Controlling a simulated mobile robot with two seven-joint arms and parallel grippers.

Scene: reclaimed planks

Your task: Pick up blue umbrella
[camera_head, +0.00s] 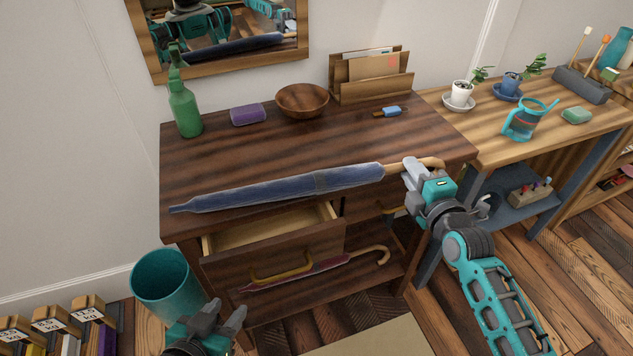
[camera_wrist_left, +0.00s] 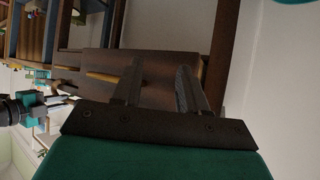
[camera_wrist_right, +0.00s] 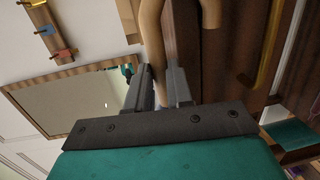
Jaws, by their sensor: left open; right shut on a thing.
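The blue umbrella (camera_head: 285,190) is furled and stretches across the front part of the dark wooden dresser top, its tip to the left. My right gripper (camera_head: 413,173) is shut on its wooden handle end at the right. In the right wrist view the curved wooden handle (camera_wrist_right: 152,42) passes between the fingers of my right gripper (camera_wrist_right: 160,88). I cannot tell whether the umbrella touches the dresser top. My left gripper (camera_head: 225,318) is open and empty, low in front of the dresser. It also shows in the left wrist view (camera_wrist_left: 157,85).
The dresser (camera_head: 240,160) has an open drawer (camera_head: 275,228); a reddish umbrella (camera_head: 315,270) lies below. A green spray bottle (camera_head: 184,108), purple sponge (camera_head: 248,115) and wooden bowl (camera_head: 302,100) stand behind. A teal bin (camera_head: 165,285) is at left.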

